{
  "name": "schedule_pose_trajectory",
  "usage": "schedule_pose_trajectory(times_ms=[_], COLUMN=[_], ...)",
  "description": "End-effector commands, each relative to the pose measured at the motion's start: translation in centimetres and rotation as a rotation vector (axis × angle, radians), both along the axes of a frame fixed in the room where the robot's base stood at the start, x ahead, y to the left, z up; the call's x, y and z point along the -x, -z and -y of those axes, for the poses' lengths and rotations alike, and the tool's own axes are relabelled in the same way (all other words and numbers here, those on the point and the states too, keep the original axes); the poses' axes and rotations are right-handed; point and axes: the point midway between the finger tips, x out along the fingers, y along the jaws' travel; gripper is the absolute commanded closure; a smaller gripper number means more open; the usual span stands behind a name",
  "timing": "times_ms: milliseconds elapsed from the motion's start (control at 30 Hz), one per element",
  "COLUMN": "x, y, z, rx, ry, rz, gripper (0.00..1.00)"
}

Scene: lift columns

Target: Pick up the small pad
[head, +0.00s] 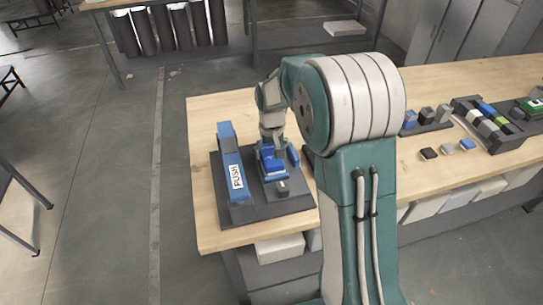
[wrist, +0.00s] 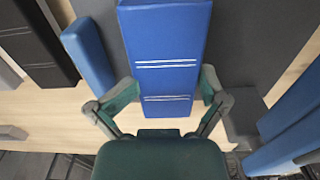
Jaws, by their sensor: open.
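A blue block with pairs of white lines (wrist: 168,50) fills the upper middle of the wrist view. In the head view a blue block (head: 273,168) shows just under my gripper (head: 271,150), on a dark board (head: 240,212). In the wrist view my gripper (wrist: 168,86) is open, with one finger on each side of the block's near part. I cannot tell whether the fingers touch it. Which piece is the small pad is not clear; a small grey piece (head: 282,188) sits in front of the block.
A long blue bar marked PUSH (head: 231,160) stands left of the block. A narrow blue piece (head: 293,155) is close on its right. Several small pieces, including a small blue one (head: 467,144), lie farther right on the wooden table (head: 208,125), beyond my arm.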

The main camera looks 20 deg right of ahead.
Motion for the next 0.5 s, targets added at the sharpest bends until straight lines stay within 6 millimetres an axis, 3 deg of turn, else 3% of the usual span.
schedule_pose_trajectory(times_ms=[33, 167, 233, 500], x=[0.33, 0.36, 0.36, 0.41], y=[0.49, 0.52, 0.51, 0.63], z=[-0.09, -0.14, -0.11, 0.74], rx=[0.001, 0.001, 0.001, 0.0], ry=[-0.001, -0.001, -0.001, 0.0], rz=[-0.013, -0.015, -0.015, -0.017], gripper=[0.22, 0.8, 1.0, 1.0])
